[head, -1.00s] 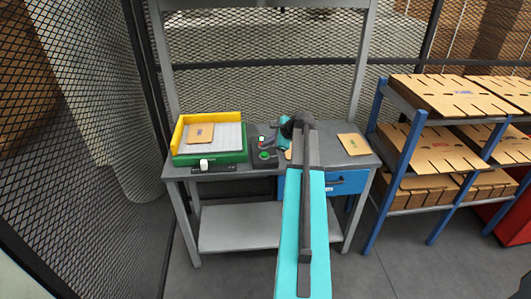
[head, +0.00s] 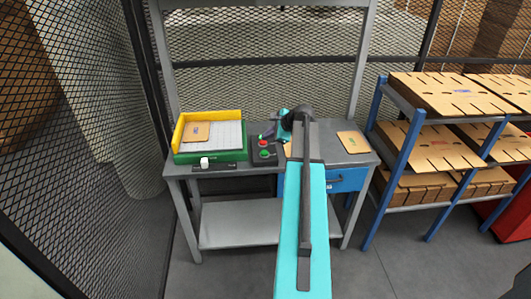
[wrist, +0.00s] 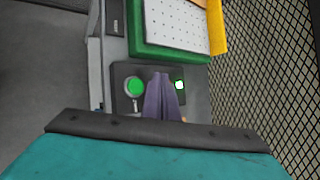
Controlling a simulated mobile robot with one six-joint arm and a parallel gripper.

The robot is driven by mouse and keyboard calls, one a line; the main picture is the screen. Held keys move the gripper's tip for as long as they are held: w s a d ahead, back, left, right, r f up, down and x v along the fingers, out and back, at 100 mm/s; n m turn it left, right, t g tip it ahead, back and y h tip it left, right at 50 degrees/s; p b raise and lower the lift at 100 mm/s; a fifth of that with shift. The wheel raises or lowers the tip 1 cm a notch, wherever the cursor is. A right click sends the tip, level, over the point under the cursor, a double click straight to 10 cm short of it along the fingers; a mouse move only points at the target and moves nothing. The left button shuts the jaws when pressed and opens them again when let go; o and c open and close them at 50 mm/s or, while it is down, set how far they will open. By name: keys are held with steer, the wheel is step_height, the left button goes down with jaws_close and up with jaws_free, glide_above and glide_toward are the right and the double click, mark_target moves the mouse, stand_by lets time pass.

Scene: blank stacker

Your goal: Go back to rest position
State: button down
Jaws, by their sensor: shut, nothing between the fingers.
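My gripper (wrist: 163,82) is shut and empty. In the wrist view its purple fingers appear in front of the dark button box (wrist: 120,72), between a green button (wrist: 135,87) and a small white-and-green one (wrist: 180,85). In the head view the fingers (head: 269,132) show beside the button box (head: 257,160), left of my teal arm. The box has a red button and a green button on top there. My arm reaches forward over the grey workbench (head: 352,160) and hides part of it.
A green and yellow tray (head: 210,158) with a cardboard piece (head: 196,132) stands left of the box. Another cardboard piece (head: 353,142) lies on the right of the bench. A blue-framed shelf (head: 387,195) with cardboard stacks stands at right. Mesh fencing is behind and left.

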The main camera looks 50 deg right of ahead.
stand_by(0.3)
steer(key=w+a+f+n+g+y, duration=0.15)
steer(key=a+f+n, duration=0.5)
steer(key=a, duration=0.75)
steer(key=w+a+f+n+g+y, duration=0.1)
steer(key=w+a+f+n+g, duration=0.35)
steer(key=a, duration=0.85)
steer(key=s+a+f+n+g+h, duration=0.1)
steer(key=s+a+f+n, duration=0.4)
steer(key=a, duration=0.4)
steer(key=s+a+f+n+g+h, duration=0.1)
steer(key=s+a+f+n, duration=0.4)
steer(key=a, duration=0.5)
steer(key=s+a+f+n+g+h, duration=0.1)
steer(key=s+a+f+n, duration=0.4)
steer(key=a, duration=0.4)
steer(key=s+f+g, duration=0.3)
steer(key=s+f, duration=0.6)
steer(key=s, duration=0.3)
steer(key=s+f+n+g+b, duration=0.1)
steer(key=s+f+g, duration=0.2)
steer(key=s+f, duration=0.6)
steer(key=s, duration=0.4)
steer(key=shift+d, duration=0.25)
